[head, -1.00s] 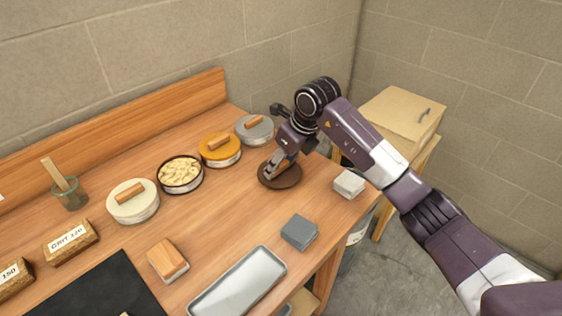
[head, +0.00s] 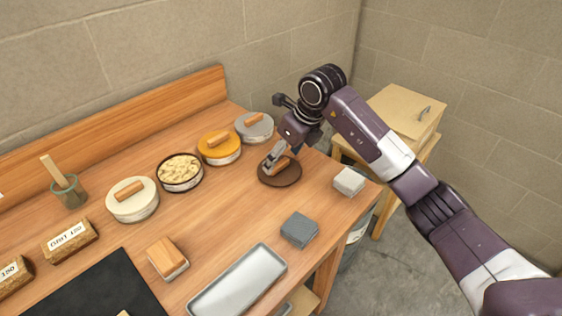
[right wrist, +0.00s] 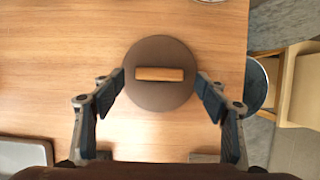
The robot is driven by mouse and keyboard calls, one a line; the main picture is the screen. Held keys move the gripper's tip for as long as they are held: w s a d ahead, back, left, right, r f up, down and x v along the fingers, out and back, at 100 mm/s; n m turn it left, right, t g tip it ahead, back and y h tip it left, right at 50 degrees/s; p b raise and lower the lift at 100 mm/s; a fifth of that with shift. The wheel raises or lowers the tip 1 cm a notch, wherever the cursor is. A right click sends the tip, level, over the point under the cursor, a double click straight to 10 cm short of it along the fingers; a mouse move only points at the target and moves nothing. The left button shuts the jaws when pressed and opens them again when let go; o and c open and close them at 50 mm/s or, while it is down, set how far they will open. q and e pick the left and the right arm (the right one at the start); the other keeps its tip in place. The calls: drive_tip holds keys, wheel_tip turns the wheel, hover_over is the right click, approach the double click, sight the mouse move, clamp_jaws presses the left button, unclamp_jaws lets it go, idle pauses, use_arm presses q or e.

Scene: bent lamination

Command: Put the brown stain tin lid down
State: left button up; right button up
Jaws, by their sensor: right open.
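The brown stain tin lid (head: 281,177) is a dark round disc with a wooden bar handle, lying flat on the wooden bench (head: 215,210). In the right wrist view the lid (right wrist: 160,98) is centred, its handle running left to right. My right gripper (head: 273,160) is just above the lid. In the right wrist view my right gripper (right wrist: 160,82) has its fingers wide apart on either side of the handle, with nothing between them touching it. An open tin with pale, swirled contents (head: 180,171) stands left of the lid. My left gripper is not in view.
Tins with cream (head: 132,199), orange (head: 219,146) and grey (head: 254,126) lids stand along the back. A pale block (head: 349,181) and a grey block (head: 299,229) lie near the right edge. A metal tray (head: 238,283) is at the front.

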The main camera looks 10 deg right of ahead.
drive_tip(key=b+v, duration=0.1)
drive_tip(key=v, duration=0.8)
drive_tip(key=shift+s+r, duration=0.15)
drive_tip(key=shift+r, duration=0.15)
drive_tip(key=shift+d, duration=0.15)
